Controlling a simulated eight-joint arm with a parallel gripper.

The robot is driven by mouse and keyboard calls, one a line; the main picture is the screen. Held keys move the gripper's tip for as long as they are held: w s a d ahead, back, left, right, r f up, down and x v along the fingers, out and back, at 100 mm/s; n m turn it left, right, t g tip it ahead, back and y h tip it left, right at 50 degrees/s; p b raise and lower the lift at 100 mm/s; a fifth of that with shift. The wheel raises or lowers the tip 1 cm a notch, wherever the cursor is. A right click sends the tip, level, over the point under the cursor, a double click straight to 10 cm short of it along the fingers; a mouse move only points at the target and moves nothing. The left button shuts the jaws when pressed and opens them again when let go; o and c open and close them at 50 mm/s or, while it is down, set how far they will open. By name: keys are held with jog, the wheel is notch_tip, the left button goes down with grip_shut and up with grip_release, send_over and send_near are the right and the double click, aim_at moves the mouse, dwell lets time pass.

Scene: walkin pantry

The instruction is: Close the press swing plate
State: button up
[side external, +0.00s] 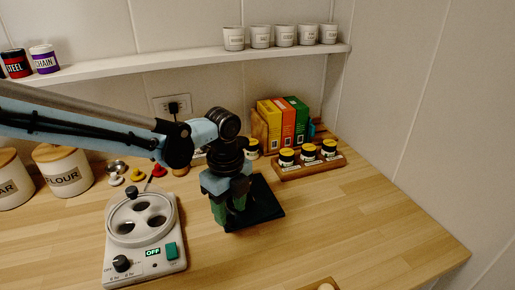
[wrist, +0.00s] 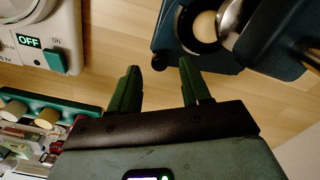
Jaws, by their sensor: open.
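The press is a dark, low device (side external: 266,205) on the counter, partly hidden behind my gripper in the side view. In the wrist view its dark blue base (wrist: 166,38) is at the top, with a pale round disc in a dark ring. A dark plate-like part with a shiny metal rim (wrist: 278,42) lies to the right of the disc; I cannot tell exactly how far it is swung. My gripper (side external: 229,212) points down at the press's near left side. Its green fingers (wrist: 160,76) are apart and empty, below the press in the wrist view.
A white appliance (side external: 146,240) marked OFF stands left of my gripper. A wooden rack with yellow-lidded jars (side external: 308,160) and coloured boxes (side external: 282,122) stand behind right. Canisters (side external: 62,170) are at the left. The front right counter is mostly clear.

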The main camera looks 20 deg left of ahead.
notch_tip(320, 180, up, 10)
jog(key=shift+r, duration=0.15)
jog(key=shift+c, duration=0.3)
jog(key=shift+s+d, duration=0.15)
jog(key=shift+c, duration=1.1)
jog(key=s+d+m+t, duration=0.1)
jog(key=s+m, duration=0.1)
jog(key=s+d+f+m+t+y, duration=0.1)
jog(key=s+d+m, duration=0.1)
jog(key=s, duration=0.1)
jog(key=s+d+f+m+t+y, duration=0.1)
jog(key=s+d+m, duration=0.1)
jog(key=s, duration=0.1)
jog(key=shift+d+m, duration=0.15)
jog(key=shift+m, duration=0.25)
grip_shut()
jog(key=shift+m+t, duration=0.3)
jog(key=shift+m, duration=0.1)
jog(key=x, duration=1)
jog(key=shift+s, duration=0.3)
jog(key=shift+w+a, duration=0.8)
jog(key=shift+w, duration=0.2)
jog(key=shift+w+a+r, duration=0.1)
jog(key=shift+w+a, duration=0.25)
jog(key=shift+w, duration=0.15)
